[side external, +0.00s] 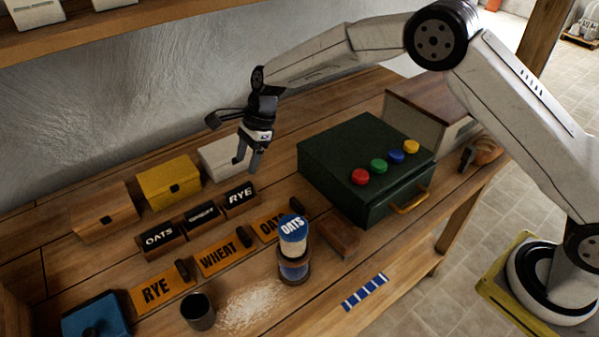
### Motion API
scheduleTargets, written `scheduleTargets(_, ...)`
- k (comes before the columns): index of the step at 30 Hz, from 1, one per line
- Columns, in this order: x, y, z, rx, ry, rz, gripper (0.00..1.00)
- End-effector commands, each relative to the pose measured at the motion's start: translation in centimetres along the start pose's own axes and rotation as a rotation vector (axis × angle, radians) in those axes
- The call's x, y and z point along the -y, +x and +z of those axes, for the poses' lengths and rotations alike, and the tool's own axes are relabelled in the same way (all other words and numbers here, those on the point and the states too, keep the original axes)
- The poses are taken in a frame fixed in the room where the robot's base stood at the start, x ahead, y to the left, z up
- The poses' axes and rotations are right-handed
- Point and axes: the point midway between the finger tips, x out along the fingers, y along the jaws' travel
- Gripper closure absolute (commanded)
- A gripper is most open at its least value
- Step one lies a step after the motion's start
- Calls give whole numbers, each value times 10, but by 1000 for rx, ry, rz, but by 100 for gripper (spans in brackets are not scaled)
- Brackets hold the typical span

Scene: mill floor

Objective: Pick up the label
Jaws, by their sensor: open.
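Several labels lie on the wooden bench. Orange cards read RYE (156,290), WHEAT (219,258) and OATS (270,226), the last partly hidden by a jar. Dark blocks behind them read OATS (158,239), a word too small to read surely (202,215), and RYE (240,198). My gripper (246,166) is open and empty, pointing down above the back of the bench. It appears near the white box and the dark RYE block, touching no label.
Wooden (103,210), yellow (169,183) and white (222,157) boxes line the wall. A green box (366,165) with coloured knobs stands right. A dark cup (198,311), spilled grain (250,306), a brown block (338,236) and a blue-white strip (365,292) lie in front.

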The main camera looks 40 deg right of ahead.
Motion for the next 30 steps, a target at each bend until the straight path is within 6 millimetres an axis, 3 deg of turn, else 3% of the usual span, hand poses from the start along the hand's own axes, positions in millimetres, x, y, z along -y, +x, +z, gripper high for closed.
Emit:
scheduleTargets(10, 0, 23, 0, -1, -3, 1, 37)
scheduleTargets(20, 0, 29, 0, -1, -4, 0, 37)
scheduleTargets(30, 1, 64, 0, -2, -4, 1, 37)
